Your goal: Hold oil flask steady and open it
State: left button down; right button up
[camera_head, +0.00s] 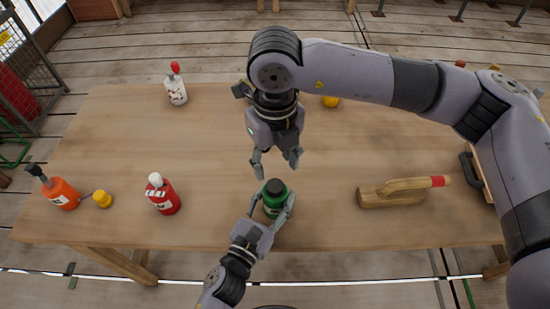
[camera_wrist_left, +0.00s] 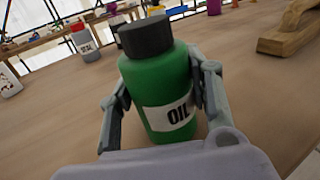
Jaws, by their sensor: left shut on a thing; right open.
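The oil flask (camera_head: 273,207) is a green bottle with a dark cap (camera_head: 275,187), upright near the table's front edge. In the left wrist view the flask (camera_wrist_left: 158,85) shows a white OIL label, and its black cap (camera_wrist_left: 146,36) sits on top. My left gripper (camera_head: 270,204) is shut around the flask's body, one finger on each side. My right gripper (camera_head: 277,160) is open and empty, pointing down just above and behind the cap, apart from it in the picture.
On the wooden table (camera_head: 220,130), a red bottle (camera_head: 164,197) and an orange bottle (camera_head: 62,194) stand left, near a small yellow item (camera_head: 102,198). A white bottle (camera_head: 176,91) with a red top stands at back left. A wooden float (camera_head: 392,193) lies right.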

aim_at(275, 186)
jog(key=m, duration=1)
jog(key=shift+m, duration=0.4)
jog(key=m, duration=0.4)
jog(key=shift+f, duration=4.05)
jog(key=shift+c, duration=0.3)
